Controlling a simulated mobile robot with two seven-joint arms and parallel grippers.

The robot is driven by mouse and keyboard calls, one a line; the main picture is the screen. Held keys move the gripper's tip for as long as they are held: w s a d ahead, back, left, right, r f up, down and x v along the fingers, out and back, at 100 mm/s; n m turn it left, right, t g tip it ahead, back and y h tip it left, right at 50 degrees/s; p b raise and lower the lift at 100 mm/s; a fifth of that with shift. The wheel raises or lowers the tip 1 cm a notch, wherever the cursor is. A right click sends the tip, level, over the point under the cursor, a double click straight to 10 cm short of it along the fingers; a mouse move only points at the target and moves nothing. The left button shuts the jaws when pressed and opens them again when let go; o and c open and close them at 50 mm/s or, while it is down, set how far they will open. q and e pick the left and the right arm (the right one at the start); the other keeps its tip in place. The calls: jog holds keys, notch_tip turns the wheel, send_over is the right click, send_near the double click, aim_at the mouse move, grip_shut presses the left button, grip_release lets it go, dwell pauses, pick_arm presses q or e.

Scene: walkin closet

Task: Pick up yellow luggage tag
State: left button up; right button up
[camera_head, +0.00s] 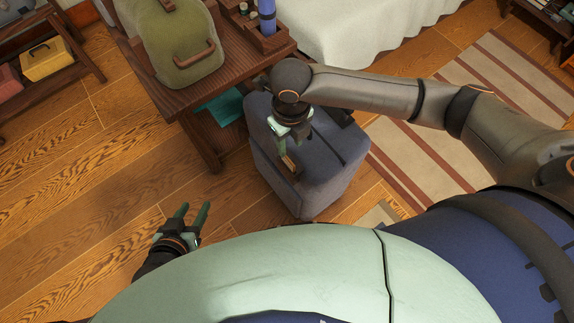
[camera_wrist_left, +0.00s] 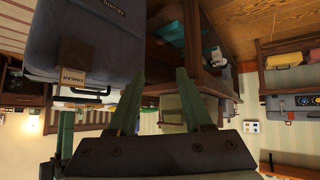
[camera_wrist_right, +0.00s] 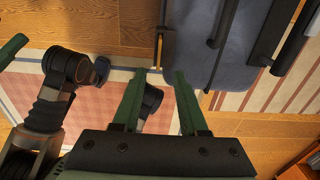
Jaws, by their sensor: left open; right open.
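A tan-yellow luggage tag (camera_head: 289,164) hangs at the side of a blue-grey suitcase (camera_head: 335,170) on the floor. In the left wrist view the tag (camera_wrist_left: 72,76) hangs against the suitcase (camera_wrist_left: 85,35), its upper part darker brown. In the right wrist view the tag (camera_wrist_right: 158,48) shows as a thin edge-on strip beside the suitcase (camera_wrist_right: 230,60), just beyond my fingertips. My right gripper (camera_wrist_right: 160,74) is open and close to the tag; nothing shows between its fingers. My left gripper (camera_head: 192,210) is open and empty, low and left of the suitcase; its fingers (camera_wrist_left: 158,72) show clearly.
A dark wooden table (camera_head: 195,92) with a green case (camera_head: 180,50) stands behind and left of the suitcase. A striped rug (camera_head: 480,90) lies to the right. A low shelf (camera_head: 60,85) holds a yellow box (camera_head: 45,60). Wooden floor at left is clear.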

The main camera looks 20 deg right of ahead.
aim_at(288, 158)
notch_tip(288, 158, down, 3)
jog(key=shift+r, duration=0.15)
jog(key=f+b, duration=0.1)
jog(key=f, duration=0.1)
jog(key=f+b, duration=0.1)
jog(key=f, duration=0.1)
jog(key=shift+w+a+f, duration=0.15)
jog(key=shift+a+f, duration=0.05)
jog(key=shift+f, duration=0.3)
pick_arm(q)
jog(key=w+r+t, duration=0.4)
jog(key=w+r, duration=0.1)
jog(key=r, duration=0.2)
jog(key=shift+w+a+r+m+h, duration=0.15)
jog(key=shift+w+a+m+h, duration=0.15)
jog(key=shift+a+m, duration=0.1)
pick_arm(e)
jog(key=shift+c, duration=0.2)
grip_shut()
